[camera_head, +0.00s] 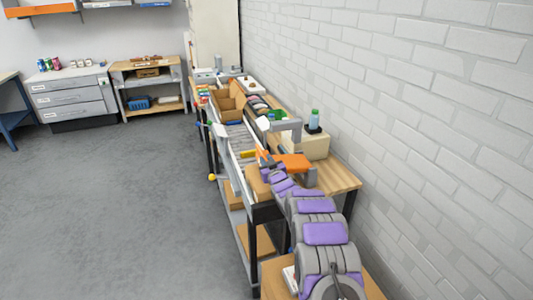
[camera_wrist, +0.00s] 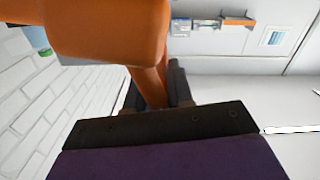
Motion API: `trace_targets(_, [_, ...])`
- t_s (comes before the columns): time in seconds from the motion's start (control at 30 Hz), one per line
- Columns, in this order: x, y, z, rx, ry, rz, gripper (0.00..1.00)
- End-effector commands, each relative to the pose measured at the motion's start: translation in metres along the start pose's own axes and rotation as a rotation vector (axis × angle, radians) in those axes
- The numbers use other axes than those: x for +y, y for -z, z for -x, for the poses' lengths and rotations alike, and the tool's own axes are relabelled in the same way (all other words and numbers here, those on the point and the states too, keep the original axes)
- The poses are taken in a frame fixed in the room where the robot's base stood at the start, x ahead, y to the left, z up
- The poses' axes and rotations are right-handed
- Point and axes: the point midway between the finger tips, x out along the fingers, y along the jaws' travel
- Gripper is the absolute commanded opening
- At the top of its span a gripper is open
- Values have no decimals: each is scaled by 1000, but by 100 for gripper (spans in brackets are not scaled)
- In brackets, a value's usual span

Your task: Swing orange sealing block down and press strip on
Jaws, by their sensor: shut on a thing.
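The orange sealing block (camera_head: 295,162) is at the near end of the bench, beside the grey upright frame. In the wrist view the block (camera_wrist: 105,30) fills the upper left, close to the camera, with a narrower orange bar (camera_wrist: 150,85) running down from it. My gripper (camera_wrist: 155,88) is shut on this bar, with a dark finger on either side. In the head view my gripper (camera_head: 266,164) is small and partly hidden among the orange parts and my purple arm. A tan box (camera_head: 256,183) sits just left of it. I cannot make out the strip.
A roller conveyor (camera_head: 240,140) runs along the bench, with an open carton (camera_head: 228,103) farther back. A green-capped bottle (camera_head: 314,121) stands on a beige unit (camera_head: 312,145) near the brick wall (camera_head: 420,90). The grey floor (camera_head: 130,200) at left is clear.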

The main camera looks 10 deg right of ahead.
Motion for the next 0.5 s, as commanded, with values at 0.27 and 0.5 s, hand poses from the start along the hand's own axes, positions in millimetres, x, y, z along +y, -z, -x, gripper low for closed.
trace_targets(0.27, [-20,-25,-2,2,6,0,0])
trace_targets(0.5, [-25,-34,-4,2,5,1,0])
